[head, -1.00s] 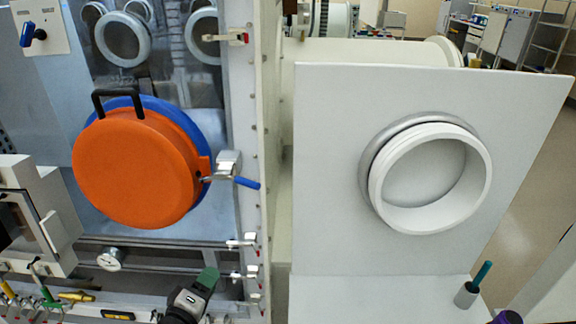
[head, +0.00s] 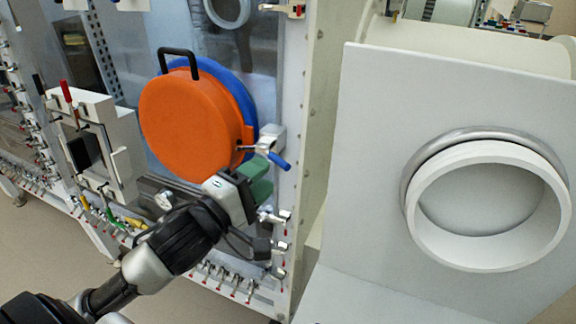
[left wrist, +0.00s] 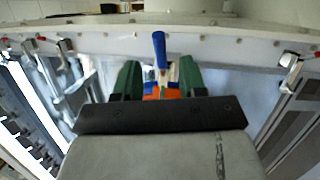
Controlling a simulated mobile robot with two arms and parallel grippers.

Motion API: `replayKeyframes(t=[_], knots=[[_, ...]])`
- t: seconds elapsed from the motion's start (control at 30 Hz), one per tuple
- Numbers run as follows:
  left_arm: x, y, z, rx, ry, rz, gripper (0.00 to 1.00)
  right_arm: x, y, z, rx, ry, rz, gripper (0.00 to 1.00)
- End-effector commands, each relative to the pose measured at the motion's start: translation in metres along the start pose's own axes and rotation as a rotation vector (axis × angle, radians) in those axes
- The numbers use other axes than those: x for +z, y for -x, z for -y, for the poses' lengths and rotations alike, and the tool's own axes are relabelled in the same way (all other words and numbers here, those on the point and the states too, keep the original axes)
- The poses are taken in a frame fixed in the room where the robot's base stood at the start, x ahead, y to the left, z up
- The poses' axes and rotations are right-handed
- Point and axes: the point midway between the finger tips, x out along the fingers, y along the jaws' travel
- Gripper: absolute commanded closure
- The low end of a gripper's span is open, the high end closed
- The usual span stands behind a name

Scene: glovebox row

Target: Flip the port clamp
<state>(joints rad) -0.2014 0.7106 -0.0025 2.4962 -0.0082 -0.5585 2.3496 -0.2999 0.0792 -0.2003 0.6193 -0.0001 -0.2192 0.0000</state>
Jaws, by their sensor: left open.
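The port clamp (head: 278,160) is a metal latch with a blue lever handle at the right edge of an orange round port door (head: 187,125). The handle points right and slightly down. My left gripper (head: 260,178) has green fingers and is open, just below the clamp. In the left wrist view, the blue handle (left wrist: 160,48) shows between and beyond the two green fingers (left wrist: 158,72). I cannot tell whether they touch it. A bit of the orange door shows behind the fingers. My right gripper is not in view.
A white panel with a round white port ring (head: 488,205) stands on the right. A pale box (head: 95,145) projects from the wall at left. Several small toggle clamps line the frame near my left gripper. The black handle (head: 178,55) tops the door.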

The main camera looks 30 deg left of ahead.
Motion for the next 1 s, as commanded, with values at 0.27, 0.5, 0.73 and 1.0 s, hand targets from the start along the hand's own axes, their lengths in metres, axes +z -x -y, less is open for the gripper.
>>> replayKeyframes(t=[0.27,0.5,0.73,1.0], knots=[[-0.001,-0.025,-0.001,0.001,-0.004,-0.003,0.59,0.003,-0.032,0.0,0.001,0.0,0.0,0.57],[-0.001,-0.062,-0.003,-0.002,-0.001,-0.003,0.59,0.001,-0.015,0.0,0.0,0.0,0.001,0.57],[0.0,-0.073,0.0,-0.002,-0.002,-0.003,0.59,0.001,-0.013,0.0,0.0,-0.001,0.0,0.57],[0.0,-0.073,0.001,-0.003,-0.002,-0.002,0.66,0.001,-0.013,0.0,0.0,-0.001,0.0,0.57]])
